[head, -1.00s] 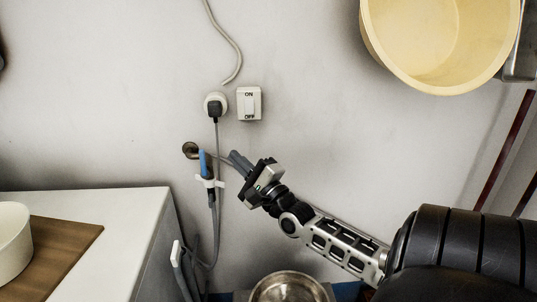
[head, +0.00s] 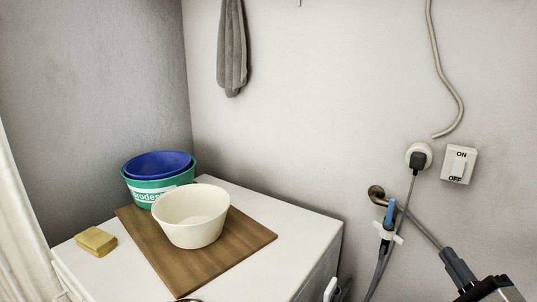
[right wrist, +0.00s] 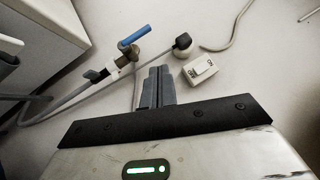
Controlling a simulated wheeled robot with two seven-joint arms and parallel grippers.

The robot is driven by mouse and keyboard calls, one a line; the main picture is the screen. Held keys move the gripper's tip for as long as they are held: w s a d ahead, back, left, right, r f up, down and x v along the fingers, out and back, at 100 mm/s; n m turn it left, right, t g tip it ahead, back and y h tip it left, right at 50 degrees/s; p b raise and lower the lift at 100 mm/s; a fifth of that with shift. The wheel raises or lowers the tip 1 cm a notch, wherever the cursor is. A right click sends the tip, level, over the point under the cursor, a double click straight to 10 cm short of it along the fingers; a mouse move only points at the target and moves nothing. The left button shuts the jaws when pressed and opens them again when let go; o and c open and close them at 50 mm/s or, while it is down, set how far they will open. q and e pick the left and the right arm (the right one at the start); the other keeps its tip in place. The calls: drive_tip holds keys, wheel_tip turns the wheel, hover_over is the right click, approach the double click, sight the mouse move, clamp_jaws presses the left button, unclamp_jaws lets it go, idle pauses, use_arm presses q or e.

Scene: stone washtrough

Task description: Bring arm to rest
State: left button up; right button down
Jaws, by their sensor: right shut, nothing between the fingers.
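My right gripper (head: 458,268) shows at the lower right of the head view, with its fingers pointing up and left toward the wall. In the right wrist view its fingers (right wrist: 157,86) are together with nothing between them. The gripper is apart from the water tap with the blue lever (head: 390,214), which is on the wall to its upper left. The tap also shows in the right wrist view (right wrist: 134,38), left of the fingers. The rest of my right arm is mostly out of the head view. My left gripper is not in view.
A plugged socket (head: 419,157) and an ON/OFF switch (head: 458,165) are on the wall above the gripper. A white cabinet (head: 315,235) at left bears a wooden board (head: 250,239), a cream bowl (head: 190,216), blue and green tubs (head: 158,178) and a yellow sponge (head: 96,241). A grey towel (head: 232,50) hangs above.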

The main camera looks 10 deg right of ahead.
drive_tip(key=s+a+f+n+g+y, duration=0.1)
drive_tip(key=s+a+f+n+g, duration=0.2)
drive_tip(key=a+f+n, duration=0.5)
drive_tip(key=s+a+f+n+g+y, duration=0.2)
drive_tip(key=a+f+n+g, duration=0.2)
drive_tip(key=a+f+n, duration=0.3)
drive_tip(key=s+a+f+n+g+y, duration=0.2)
drive_tip(key=a+f+n, duration=0.6)
drive_tip(key=a, duration=0.5)
drive_tip(key=shift+s+f+n+g, duration=0.3)
drive_tip(key=shift+s+n+g, duration=0.4)
drive_tip(key=shift+s+g, duration=0.15)
drive_tip(key=shift+a, duration=0.1)
